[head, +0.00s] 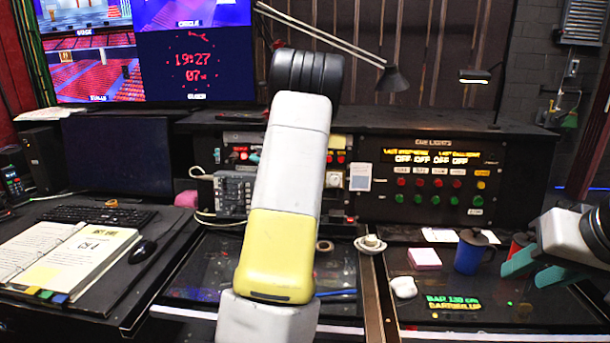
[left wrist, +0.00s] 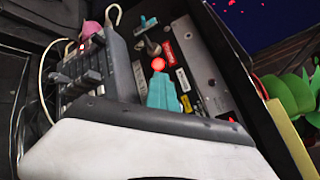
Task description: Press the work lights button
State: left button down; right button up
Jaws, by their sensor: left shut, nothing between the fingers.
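I cannot read any label as work lights. A small panel (head: 242,153) with red lit buttons stands behind my left arm in the head view, partly hidden by it. The left wrist view shows this panel close up, with a glowing red button (left wrist: 158,64), a lever and red and white labels. My left gripper (left wrist: 162,92) is shut and empty, its teal fingertips in front of the panel near the red button; I cannot tell whether they touch anything. In the head view its fingertip (head: 255,157) shows beside my arm. My right gripper (head: 533,270) is open and empty at the right.
The cue lights panel (head: 433,180) has rows of red and green buttons. A grey keypad phone (head: 232,193) stands left of my arm. An open binder (head: 75,258) lies left.

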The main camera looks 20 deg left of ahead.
pick_arm(q)
jog(key=shift+s+d, duration=0.1)
jog(key=shift+s, duration=0.05)
jog(key=shift+s+d+r, duration=0.15)
jog(key=shift+s+d, duration=0.15)
jog(key=shift+s, duration=0.65)
jog(key=shift+s+d+r, duration=0.1)
jog(key=shift+s+d, duration=0.15)
jog(key=shift+s, duration=0.65)
jog(key=shift+s+d+r, duration=0.15)
jog(key=shift+s+d, duration=0.15)
jog(key=shift+s, duration=0.65)
